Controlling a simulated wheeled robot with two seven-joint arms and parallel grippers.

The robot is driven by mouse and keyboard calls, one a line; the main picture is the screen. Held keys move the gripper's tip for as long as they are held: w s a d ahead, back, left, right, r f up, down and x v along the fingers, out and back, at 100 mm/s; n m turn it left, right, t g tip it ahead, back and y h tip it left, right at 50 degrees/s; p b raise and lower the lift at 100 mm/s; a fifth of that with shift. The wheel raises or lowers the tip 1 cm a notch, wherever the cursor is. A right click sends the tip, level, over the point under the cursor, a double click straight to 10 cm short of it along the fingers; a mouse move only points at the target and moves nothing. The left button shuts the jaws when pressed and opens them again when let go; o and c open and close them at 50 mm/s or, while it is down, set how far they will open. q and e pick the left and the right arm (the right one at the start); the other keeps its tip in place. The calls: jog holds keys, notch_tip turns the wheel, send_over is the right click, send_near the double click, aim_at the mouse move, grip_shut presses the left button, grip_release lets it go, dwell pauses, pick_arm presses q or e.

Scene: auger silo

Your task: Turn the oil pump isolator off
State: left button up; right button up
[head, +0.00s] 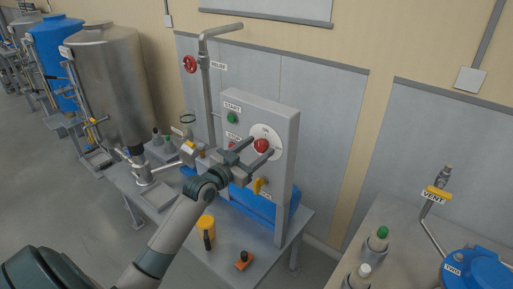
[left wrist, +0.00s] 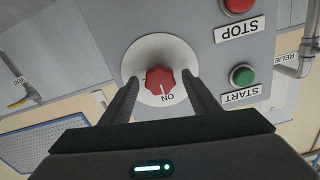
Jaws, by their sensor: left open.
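The isolator is a red lobed knob (head: 261,146) on a round white dial (head: 273,136) on the grey panel (head: 285,165). In the left wrist view the red knob (left wrist: 160,80) shows upside down, its white mark toward the word ON. The OFF end of the dial is not readable. My left gripper (head: 257,149) is open in front of the dial. In the left wrist view its fingers (left wrist: 160,88) lie on either side of the knob, with gaps showing; I cannot tell whether the tips reach its depth. My right gripper is not in view.
A green START button (head: 232,117) and a red STOP button (left wrist: 238,4) sit beside the dial. A red RELIEF valve wheel (head: 190,64) is behind.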

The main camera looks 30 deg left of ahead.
pick_arm(q)
jog(key=c, duration=1)
jog(key=shift+c, duration=0.2)
jog(key=shift+m, duration=0.4)
jog(key=shift+m+b, duration=0.3)
jog(key=shift+m, duration=0.9)
jog(key=m, duration=1)
jog(key=shift+m, duration=0.4)
jog(key=m, duration=0.4)
jog(key=shift+f, duration=0.1)
